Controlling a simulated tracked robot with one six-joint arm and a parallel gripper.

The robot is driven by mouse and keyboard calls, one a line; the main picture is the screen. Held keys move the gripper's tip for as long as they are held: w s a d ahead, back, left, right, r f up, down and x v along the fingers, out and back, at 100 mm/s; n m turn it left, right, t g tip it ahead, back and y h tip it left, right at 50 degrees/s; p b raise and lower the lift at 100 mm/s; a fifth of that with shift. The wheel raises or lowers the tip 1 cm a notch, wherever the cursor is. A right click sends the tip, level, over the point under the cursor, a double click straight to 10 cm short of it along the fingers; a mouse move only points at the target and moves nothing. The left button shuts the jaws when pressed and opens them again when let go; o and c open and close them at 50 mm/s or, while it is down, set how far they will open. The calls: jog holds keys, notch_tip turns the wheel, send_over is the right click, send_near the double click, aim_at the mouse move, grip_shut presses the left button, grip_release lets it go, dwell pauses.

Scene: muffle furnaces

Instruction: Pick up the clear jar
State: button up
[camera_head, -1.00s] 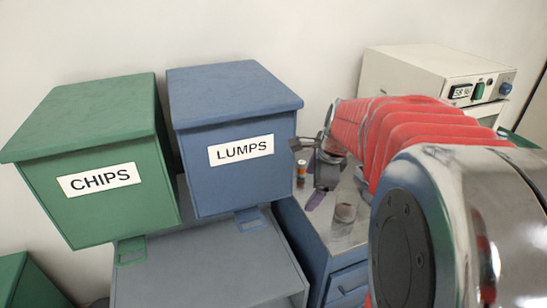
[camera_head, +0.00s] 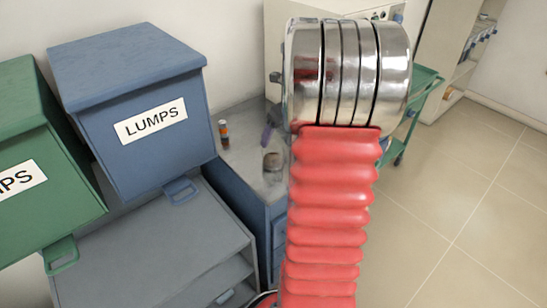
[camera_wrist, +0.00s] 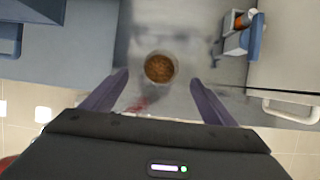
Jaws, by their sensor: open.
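The clear jar (camera_wrist: 160,68) shows from above in the wrist view, round, with brown grainy contents. It stands on the grey worktop, centred between the fingertips of my gripper (camera_wrist: 160,80) in that picture. The two purple fingers are spread wide and do not touch it; their height relative to the jar is hard to tell. In the head view the jar (camera_head: 272,162) stands upright just left of my arm. A purple finger shows just behind it there, and the rest of my gripper is hidden by my arm.
A cream furnace (camera_head: 275,45) is partly hidden behind my arm. Open floor lies right.

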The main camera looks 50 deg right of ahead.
send_near(270, 152)
jog(key=shift+a+f, duration=1)
jog(key=shift+f, duration=0.25)
jog(key=shift+w+f, duration=0.1)
jog(key=shift+d+x, duration=0.1)
jog(key=shift+x, duration=1.2)
jog(key=shift+d+x, duration=0.15)
jog(key=shift+x, duration=1.15)
jog(key=c, duration=1.1)
